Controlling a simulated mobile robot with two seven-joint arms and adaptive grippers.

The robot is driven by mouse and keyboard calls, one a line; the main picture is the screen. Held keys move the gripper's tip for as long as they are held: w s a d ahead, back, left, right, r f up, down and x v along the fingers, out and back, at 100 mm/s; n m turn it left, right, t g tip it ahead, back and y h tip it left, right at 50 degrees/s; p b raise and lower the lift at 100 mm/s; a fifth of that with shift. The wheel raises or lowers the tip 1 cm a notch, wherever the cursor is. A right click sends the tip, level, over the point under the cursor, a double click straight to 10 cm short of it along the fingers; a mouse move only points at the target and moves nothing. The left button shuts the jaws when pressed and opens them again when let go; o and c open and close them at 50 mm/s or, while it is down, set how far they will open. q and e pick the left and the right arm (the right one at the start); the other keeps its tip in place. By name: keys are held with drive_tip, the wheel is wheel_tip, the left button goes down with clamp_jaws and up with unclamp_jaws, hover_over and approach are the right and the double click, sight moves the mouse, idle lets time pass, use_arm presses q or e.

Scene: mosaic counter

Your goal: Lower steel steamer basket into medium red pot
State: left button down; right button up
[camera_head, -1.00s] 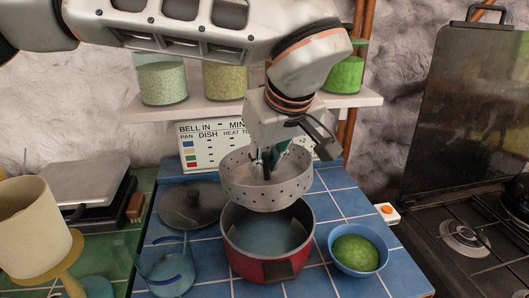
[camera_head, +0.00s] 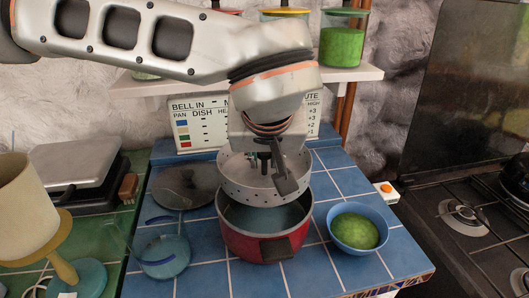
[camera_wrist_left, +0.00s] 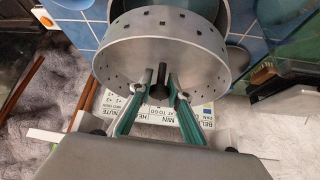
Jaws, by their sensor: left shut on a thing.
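The steel steamer basket (camera_head: 236,188) is a round, perforated grey pan. My left gripper (camera_head: 265,165) reaches down into it from above and is shut on its central post. The left wrist view shows the post between the green-sided fingers (camera_wrist_left: 160,90), with the basket's perforated wall (camera_wrist_left: 160,48) beyond. The medium red pot (camera_head: 238,242) stands open on the blue tiles, its dark handle facing front. The basket hangs roughly level over the pot's back half, its lower edge overlapping the opening in the picture. The exact height between them is unclear. My right gripper is out of view.
A blue bowl of green food (camera_head: 356,232) stands right of the pot. A glass pitcher (camera_head: 165,256) and a dark lid (camera_head: 186,188) are at its left. A white chart (camera_head: 195,128) stands behind, under a shelf (camera_head: 350,82) with jars. A stove (camera_head: 480,230) is at far right.

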use_arm(q)
drive_tip(key=shift+f, duration=0.55)
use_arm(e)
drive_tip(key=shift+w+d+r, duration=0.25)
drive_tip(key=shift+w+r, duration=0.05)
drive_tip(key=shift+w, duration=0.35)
use_arm(q)
drive_tip(key=shift+f, duration=0.1)
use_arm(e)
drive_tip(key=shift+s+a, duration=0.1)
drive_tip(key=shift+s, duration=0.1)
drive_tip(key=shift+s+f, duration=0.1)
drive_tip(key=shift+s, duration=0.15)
use_arm(q)
drive_tip(key=shift+f, duration=0.15)
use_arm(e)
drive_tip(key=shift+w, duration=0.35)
use_arm(q)
drive_tip(key=shift+f, duration=0.1)
